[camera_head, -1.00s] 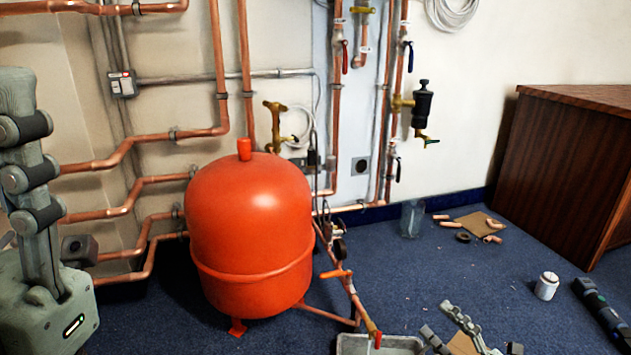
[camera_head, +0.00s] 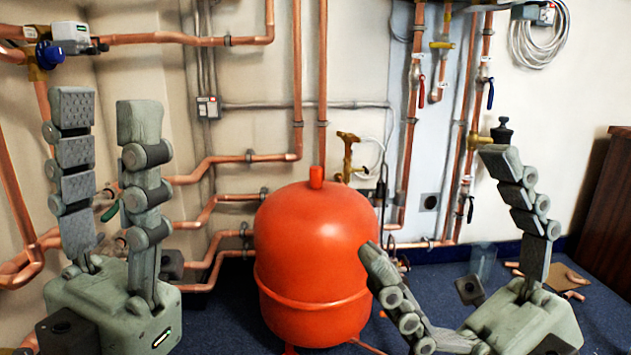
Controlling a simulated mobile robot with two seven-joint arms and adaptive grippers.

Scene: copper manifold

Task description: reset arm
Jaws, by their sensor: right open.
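My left gripper (camera_head: 105,105) is at the left of the head view, in front of the pipework. Its two grey fingers point up and stand apart, with nothing between them. My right gripper (camera_head: 435,202) is at the lower right. Its fingers are spread wide, one up and one to the upper left, and it is empty. The orange-red tank (camera_head: 312,250) stands on the floor between the two grippers. The left finger of the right gripper overlaps the tank's right edge in the picture; I cannot tell how far apart they are.
Copper pipes (camera_head: 190,40) run along the wall behind the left gripper. A blue-handled valve (camera_head: 48,55) is at the upper left. A wooden cabinet (camera_head: 610,215) stands at the right edge. A clear container (camera_head: 483,262) and copper fittings (camera_head: 572,294) are on the blue floor behind the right gripper.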

